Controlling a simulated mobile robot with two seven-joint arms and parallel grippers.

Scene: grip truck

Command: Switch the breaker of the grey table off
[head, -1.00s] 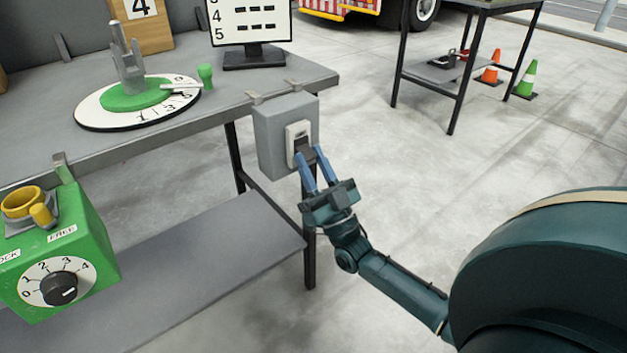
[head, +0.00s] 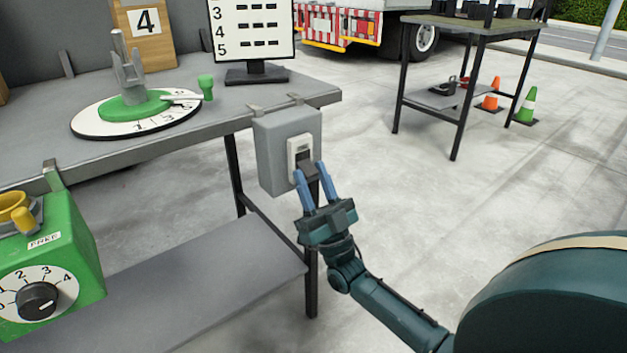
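The grey breaker box (head: 272,150) hangs from the front edge of the grey table (head: 225,105) near its right corner. Its right-hand face carries a pale switch plate (head: 300,147) with a dark lever (head: 308,170) at its lower part. My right gripper (head: 309,171) is at the box, with its two blue fingers on either side of the lever. The fingers stand apart; whether they press on the lever is not clear. The lever sticks out low on the plate. My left gripper is not in view.
A green box (head: 75,230) with a dial hangs at the table's left front. A round numbered dial (head: 90,123) and a display (head: 253,75) stand on top. A second table (head: 470,30), traffic cones (head: 526,105) and a truck (head: 340,25) are behind. The floor at right is clear.

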